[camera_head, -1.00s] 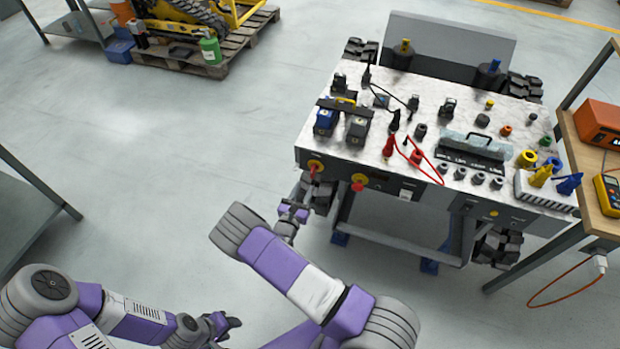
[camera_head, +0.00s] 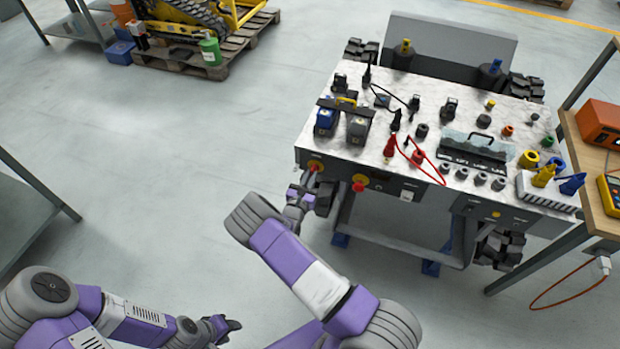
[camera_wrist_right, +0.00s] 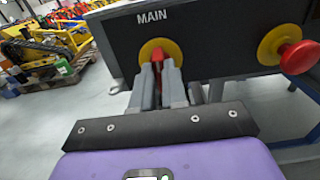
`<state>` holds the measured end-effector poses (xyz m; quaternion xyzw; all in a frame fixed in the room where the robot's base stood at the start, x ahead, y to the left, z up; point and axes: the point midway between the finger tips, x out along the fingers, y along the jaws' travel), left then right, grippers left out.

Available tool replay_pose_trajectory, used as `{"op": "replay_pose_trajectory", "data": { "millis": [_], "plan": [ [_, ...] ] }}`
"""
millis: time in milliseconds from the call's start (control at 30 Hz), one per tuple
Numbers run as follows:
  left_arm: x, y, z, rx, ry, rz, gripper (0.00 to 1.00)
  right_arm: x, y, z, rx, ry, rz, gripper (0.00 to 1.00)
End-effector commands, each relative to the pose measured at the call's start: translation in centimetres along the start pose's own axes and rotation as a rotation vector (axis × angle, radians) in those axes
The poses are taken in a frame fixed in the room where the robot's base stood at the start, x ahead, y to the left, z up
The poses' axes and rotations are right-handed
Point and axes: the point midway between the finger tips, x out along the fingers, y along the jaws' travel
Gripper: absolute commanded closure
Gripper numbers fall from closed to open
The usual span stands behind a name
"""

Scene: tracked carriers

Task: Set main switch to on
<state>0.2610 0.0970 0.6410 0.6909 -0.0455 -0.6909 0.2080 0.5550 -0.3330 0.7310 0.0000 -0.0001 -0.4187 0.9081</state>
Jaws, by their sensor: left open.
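The main switch (camera_wrist_right: 158,55) is a red handle on a yellow disc under the word MAIN, seen close in the right wrist view. It also shows on the front left of the bench panel in the head view (camera_head: 315,166). My right gripper (camera_wrist_right: 160,70) is at the switch, its two fingers close together on either side of the red handle, with red showing between them. The handle's lower part is hidden by the fingers. In the head view my right gripper (camera_head: 311,183) reaches up to the panel's left end. My left gripper (camera_head: 232,326) is open and empty, low over the floor.
A red button on a yellow disc (camera_wrist_right: 296,56) sits right of the switch; it shows in the head view (camera_head: 360,183). The carrier's top (camera_head: 435,95) holds batteries, plugs and cables. A wooden-topped table (camera_head: 590,165) stands at the right. The floor at left is mostly clear.

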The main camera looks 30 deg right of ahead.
Motion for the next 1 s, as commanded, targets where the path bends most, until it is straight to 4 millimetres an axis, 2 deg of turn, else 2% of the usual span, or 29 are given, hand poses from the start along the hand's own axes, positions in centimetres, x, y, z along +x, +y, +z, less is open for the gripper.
{"op": "replay_pose_trajectory", "data": {
  "millis": [467,667,1000],
  "plan": [
    [-0.15,0.06,0.01,0.0,0.0,0.0,0.57,-0.05,-0.03,-0.02,0.059,0.001,0.0,1.0],
    [-0.42,0.16,0.02,0.0,0.0,0.0,0.57,-0.04,-0.1,0.01,0.184,0.0,0.0,1.0],
    [-0.83,0.31,0.04,0.0,0.0,0.0,0.57,-0.05,-0.24,-0.08,0.499,0.001,-0.001,1.0]
  ]
}}
